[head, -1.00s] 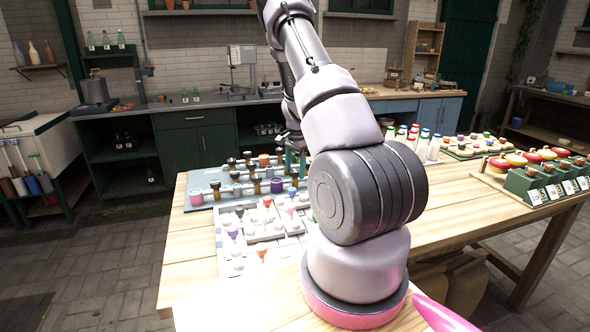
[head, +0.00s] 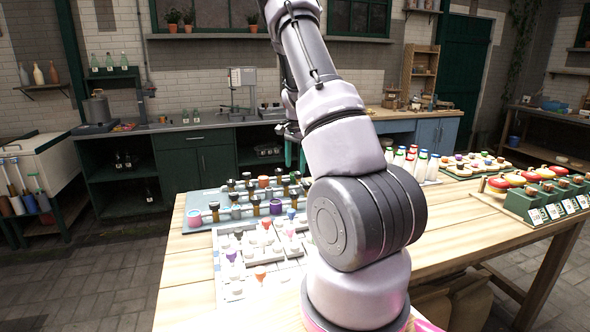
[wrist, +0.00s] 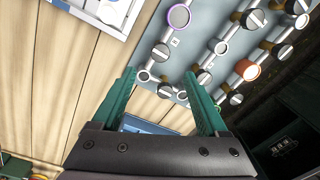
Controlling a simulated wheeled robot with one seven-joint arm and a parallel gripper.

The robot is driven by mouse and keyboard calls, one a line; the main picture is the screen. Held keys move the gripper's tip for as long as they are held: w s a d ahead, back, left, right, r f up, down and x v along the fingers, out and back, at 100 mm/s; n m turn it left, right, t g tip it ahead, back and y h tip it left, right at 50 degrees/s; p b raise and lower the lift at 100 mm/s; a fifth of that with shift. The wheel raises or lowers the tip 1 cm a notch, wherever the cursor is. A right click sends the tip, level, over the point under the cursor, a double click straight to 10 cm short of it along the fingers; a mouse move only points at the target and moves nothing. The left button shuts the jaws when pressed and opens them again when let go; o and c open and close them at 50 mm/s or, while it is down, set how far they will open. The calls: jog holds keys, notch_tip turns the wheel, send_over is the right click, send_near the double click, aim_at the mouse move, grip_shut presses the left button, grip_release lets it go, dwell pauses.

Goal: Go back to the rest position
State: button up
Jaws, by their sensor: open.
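My gripper (wrist: 163,98) is open in the wrist view, its two green fingers apart with nothing between them. It is above the wooden table (wrist: 75,95) near the edge of a grey-blue board (wrist: 195,50) that carries several dark-capped bottles and round rings. In the head view my gripper (head: 293,155) is mostly hidden behind my own arm, with a bit of green showing above the back of the same board (head: 200,217).
A white board (head: 230,290) with small coloured pieces lies in front. White bottles with coloured caps (head: 420,165), a tray of round pieces (head: 480,165) and a green rack (head: 540,200) stand at the right. A sink counter (head: 215,125) runs behind the table.

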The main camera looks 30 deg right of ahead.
dwell(0.4)
jog(key=s+a+r+n+t+y, duration=0.1)
jog(key=s+a+r+n, duration=0.1)
jog(key=s+a+r, duration=0.4)
jog(key=s+a+r+n+t, duration=0.1)
jog(key=a+r, duration=0.2)
jog(key=r, duration=0.5)
jog(key=s+a+r+n+t+y, duration=0.1)
jog(key=s+a+r+n, duration=0.1)
jog(key=s+a+r, duration=0.4)
jog(key=s+a+r+n+t, duration=0.1)
jog(key=s+a+r+n, duration=0.2)
jog(key=s, duration=0.5)
jog(key=s+a+r+n+t, duration=0.2)
jog(key=s+a+r+n, duration=0.1)
jog(key=s, duration=0.5)
jog(key=shift+s+a+r+t, duration=0.3)
jog(key=shift+s+a+r, duration=0.1)
jog(key=shift+a+r, duration=0.45)
